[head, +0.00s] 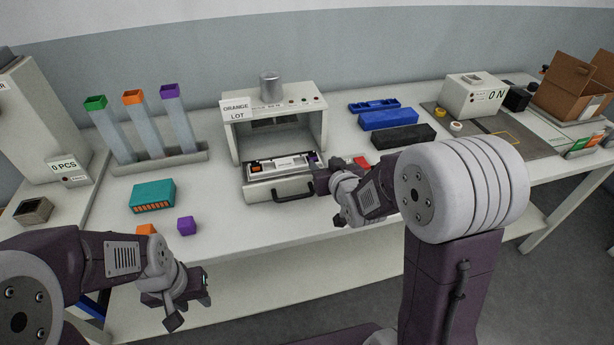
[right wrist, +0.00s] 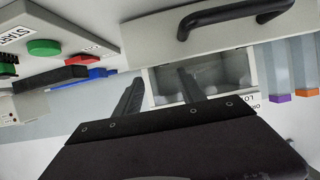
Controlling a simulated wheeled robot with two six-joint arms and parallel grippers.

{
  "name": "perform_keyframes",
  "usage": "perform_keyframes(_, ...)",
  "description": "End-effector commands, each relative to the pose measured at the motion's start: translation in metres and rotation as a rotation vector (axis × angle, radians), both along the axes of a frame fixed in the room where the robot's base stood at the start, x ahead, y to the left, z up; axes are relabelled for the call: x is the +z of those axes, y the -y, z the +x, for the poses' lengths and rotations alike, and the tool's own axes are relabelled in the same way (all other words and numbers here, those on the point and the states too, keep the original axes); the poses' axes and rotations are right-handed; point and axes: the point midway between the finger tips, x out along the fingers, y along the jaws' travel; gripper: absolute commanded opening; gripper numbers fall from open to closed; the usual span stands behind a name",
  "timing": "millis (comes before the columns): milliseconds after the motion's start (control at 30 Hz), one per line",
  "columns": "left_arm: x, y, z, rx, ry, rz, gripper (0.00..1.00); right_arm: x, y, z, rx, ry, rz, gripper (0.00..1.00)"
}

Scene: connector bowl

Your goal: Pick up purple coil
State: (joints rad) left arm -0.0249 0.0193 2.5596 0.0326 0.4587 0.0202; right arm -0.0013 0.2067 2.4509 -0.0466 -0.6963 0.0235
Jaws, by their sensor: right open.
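A small purple block (head: 187,225) sits on the table at the front left, beside an orange block (head: 146,230). A second small purple piece (head: 312,157) shows at the right end of the machine's pulled-out drawer (head: 276,184), partly hidden by my right gripper. I cannot tell which of these is the coil. My right gripper (head: 322,180) is at the drawer's right front corner. Its two fingers stand apart and empty in the right wrist view (right wrist: 160,88). My left gripper (head: 190,296) hangs in front of the table edge, near the front purple block; its jaw opening is unclear.
The machine (head: 275,115) carries an "ORANGE LOT" sign. Green, orange and purple topped tubes (head: 178,120) stand in a rack at left, behind a teal box (head: 153,196). Blue and black trays (head: 388,119), a red piece (head: 361,161) and a cardboard box (head: 575,88) are to the right.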

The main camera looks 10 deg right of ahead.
Motion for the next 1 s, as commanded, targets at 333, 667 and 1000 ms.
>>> perform_keyframes(333, 0.002, 0.000, 0.000, 0.000, 0.000, 0.000, 0.36, -0.012, -0.002, 0.033, 0.001, -0.002, -0.001, 0.47)
perform_keyframes(667, 0.002, 0.000, 0.000, 0.000, 0.000, 0.000, 0.36, -0.028, -0.007, 0.065, 0.001, -0.004, 0.000, 0.47)
perform_keyframes(1000, 0.002, 0.000, 0.000, 0.000, 0.000, 0.000, 0.36, -0.034, -0.007, 0.083, 0.000, -0.002, 0.000, 0.47)
